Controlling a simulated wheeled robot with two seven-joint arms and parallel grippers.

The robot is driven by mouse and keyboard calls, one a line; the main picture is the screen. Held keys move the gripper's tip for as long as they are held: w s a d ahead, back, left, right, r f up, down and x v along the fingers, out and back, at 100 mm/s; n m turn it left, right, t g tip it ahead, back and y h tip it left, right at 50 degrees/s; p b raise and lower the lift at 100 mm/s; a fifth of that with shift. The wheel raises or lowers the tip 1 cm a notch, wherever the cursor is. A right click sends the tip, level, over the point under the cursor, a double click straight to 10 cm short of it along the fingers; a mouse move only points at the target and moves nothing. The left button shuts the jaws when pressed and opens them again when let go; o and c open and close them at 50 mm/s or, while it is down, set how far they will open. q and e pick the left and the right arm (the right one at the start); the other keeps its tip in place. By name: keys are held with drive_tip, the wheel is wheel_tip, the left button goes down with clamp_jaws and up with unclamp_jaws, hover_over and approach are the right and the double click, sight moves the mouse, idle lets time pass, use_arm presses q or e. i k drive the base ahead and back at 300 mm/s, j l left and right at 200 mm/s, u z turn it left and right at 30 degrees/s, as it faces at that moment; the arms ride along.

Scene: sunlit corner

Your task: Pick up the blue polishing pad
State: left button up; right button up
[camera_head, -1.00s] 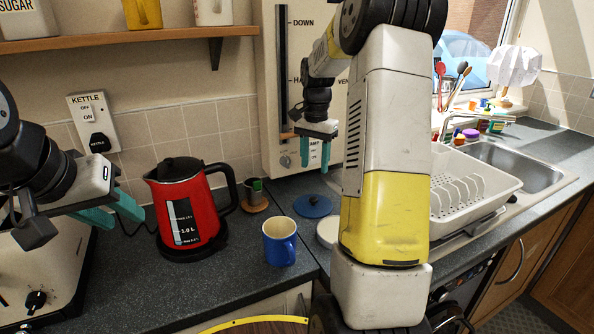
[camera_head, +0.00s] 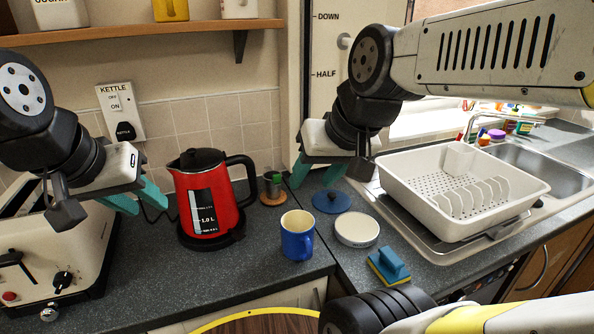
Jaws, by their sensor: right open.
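A round blue pad (camera_head: 331,202) with a small knob on top lies flat on the dark counter, left of a white round tin. A second blue item, a blue-handled block with a yellow base (camera_head: 388,266), lies nearer the front; I cannot tell for certain which one is the polishing pad. My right gripper (camera_head: 315,178) is open and empty, its teal fingers pointing down just behind and above the round blue pad. They appear apart from it. My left gripper (camera_head: 137,202) is open and empty at the left, beside the red kettle.
The red kettle (camera_head: 207,205), a blue mug (camera_head: 297,240), a small cup on a wooden coaster (camera_head: 272,198) and the white tin (camera_head: 356,230) stand close by. A white dish rack (camera_head: 455,215) is at the right. A toaster (camera_head: 60,250) is at the left. The front counter is mostly clear.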

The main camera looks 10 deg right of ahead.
sight(387, 265)
drive_tip(key=k+z, duration=0.1)
drive_tip(key=z, duration=0.3)
drive_tip(key=k+l+z, duration=0.1)
drive_tip(key=z, duration=0.35)
drive_tip(key=k+l+z, duration=0.1)
drive_tip(key=z, duration=0.3)
